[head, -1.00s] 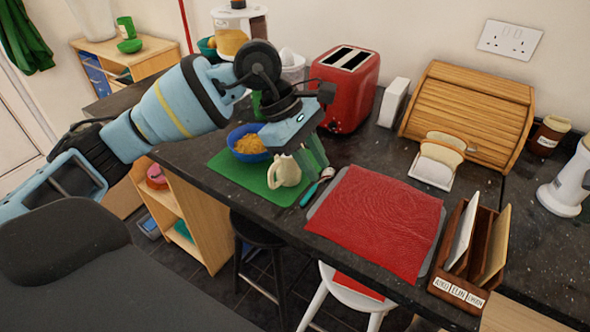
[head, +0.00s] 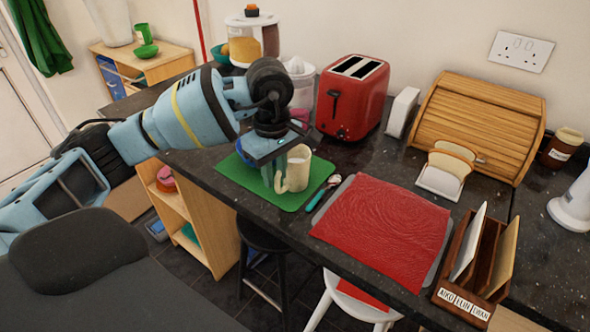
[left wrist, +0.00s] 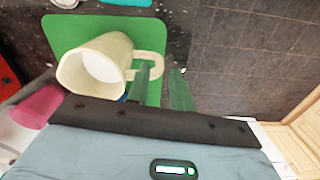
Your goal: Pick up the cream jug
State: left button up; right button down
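The cream jug (head: 297,170) stands upright on the green mat (head: 233,172), its handle toward the left in the head view. My left gripper (head: 277,174) is down at the handle side of the jug. In the left wrist view the jug (left wrist: 88,70) shows from above with a pale inside. The fingers of my left gripper (left wrist: 161,88) are apart there, one on each side of the handle's outer part. I cannot tell whether they touch it. The blue bowl behind is almost fully hidden by my gripper. My right gripper is not in view.
A teal-handled utensil (head: 324,190) lies at the mat's right edge, beside the red cloth (head: 385,225) on a grey tray. The red toaster (head: 352,97) and a pink cup (left wrist: 37,107) stand near. The counter's front edge runs close to the mat.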

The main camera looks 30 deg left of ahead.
aim_at(278, 194)
pick_arm(q)
jog(key=shift+d+f+p, duration=0.15)
jog(key=shift+f+p, duration=0.15)
jog(key=shift+f, duration=2.3)
jog(key=shift+c, duration=0.3)
grip_shut()
jog(key=shift+w+r, duration=0.1)
